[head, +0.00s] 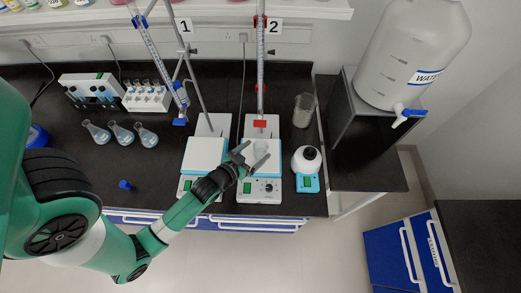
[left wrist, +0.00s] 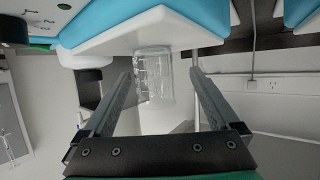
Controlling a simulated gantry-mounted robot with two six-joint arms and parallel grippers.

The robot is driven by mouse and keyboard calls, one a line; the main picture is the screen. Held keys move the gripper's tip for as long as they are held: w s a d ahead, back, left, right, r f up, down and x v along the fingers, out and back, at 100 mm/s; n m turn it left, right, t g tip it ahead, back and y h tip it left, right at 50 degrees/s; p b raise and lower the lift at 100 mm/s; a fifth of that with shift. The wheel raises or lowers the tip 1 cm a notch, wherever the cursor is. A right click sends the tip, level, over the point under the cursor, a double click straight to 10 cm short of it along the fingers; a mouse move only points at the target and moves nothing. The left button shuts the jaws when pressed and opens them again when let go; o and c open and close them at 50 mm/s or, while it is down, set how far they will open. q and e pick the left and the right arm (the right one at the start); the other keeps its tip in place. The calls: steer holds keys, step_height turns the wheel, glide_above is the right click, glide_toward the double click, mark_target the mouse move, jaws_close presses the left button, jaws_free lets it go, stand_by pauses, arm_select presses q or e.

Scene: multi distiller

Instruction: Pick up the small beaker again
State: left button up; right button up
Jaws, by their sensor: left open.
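The small clear beaker (head: 261,149) stands on the white plate of the right-hand stirrer (head: 260,192), below the burette marked 2. My left gripper (head: 255,157) reaches in from the left and is open. Its two fingers lie on either side of the beaker in the head view. My right gripper is not in view.
A larger beaker (head: 304,110) stands at the back right. A small blue scale with a white round-bodied vessel (head: 306,159) is just right of the stirrer. A second stirrer (head: 205,155) is on the left, and burette 2 (head: 261,60) rises behind. Several flasks (head: 121,133) stand further left.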

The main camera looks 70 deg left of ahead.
mark_target(264, 144)
arm_select(q)
steer(key=x, duration=0.3)
steer(key=b+x, duration=0.1)
steer(key=x, duration=0.1)
steer(key=shift+w+d+r, duration=0.1)
steer(key=shift+w+d, duration=0.15)
steer(key=shift+w, duration=0.15)
jaws_close()
steer(key=shift+r+p, duration=0.35)
steer(key=shift+r, duration=0.45)
steer(key=s+d+r, duration=0.1)
steer(key=r, duration=0.1)
steer(key=s+d+r+p, duration=0.1)
steer(key=r, duration=0.2)
steer(key=s+d+r+p, duration=0.1)
steer(key=r, duration=0.1)
steer(key=shift+d+r, duration=0.15)
steer(key=shift+d, duration=0.25)
steer(key=s+d+r+p, duration=0.2)
steer(key=s+d+r, duration=0.2)
steer(key=s+d, duration=0.2)
steer(key=shift+d, duration=0.6)
